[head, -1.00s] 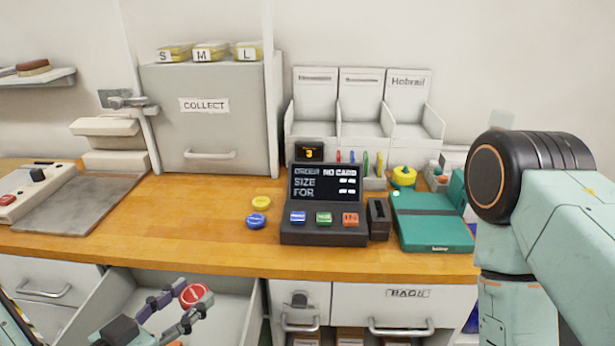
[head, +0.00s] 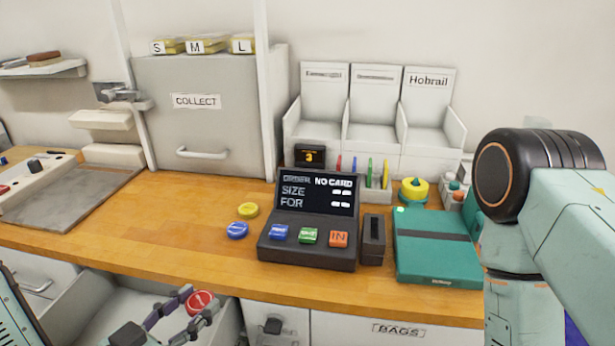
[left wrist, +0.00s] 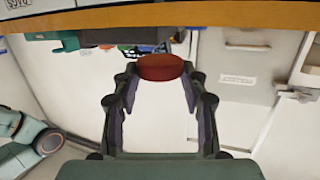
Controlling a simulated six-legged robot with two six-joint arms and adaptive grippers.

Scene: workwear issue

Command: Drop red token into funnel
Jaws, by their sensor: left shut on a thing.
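The red token (head: 199,303) is a round red disc with a pale mark on its top. My left gripper (head: 198,299) is shut on it, with a fingertip at each side. In the head view they are low at the left, in front of the counter's front edge and over the open drawer (head: 105,308). In the left wrist view the red token (left wrist: 160,67) sits between the fingertips of my left gripper (left wrist: 160,72). I cannot make out a funnel in either view. My right gripper is out of view; only part of my right arm shows at the right.
On the wooden counter (head: 150,225) stand a dark terminal (head: 310,257), a yellow token (head: 248,210), a blue token (head: 237,230), a small dark slotted box (head: 373,240) and a teal case (head: 435,262). A grey COLLECT cabinet (head: 200,125) stands behind. The counter left of the tokens is clear.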

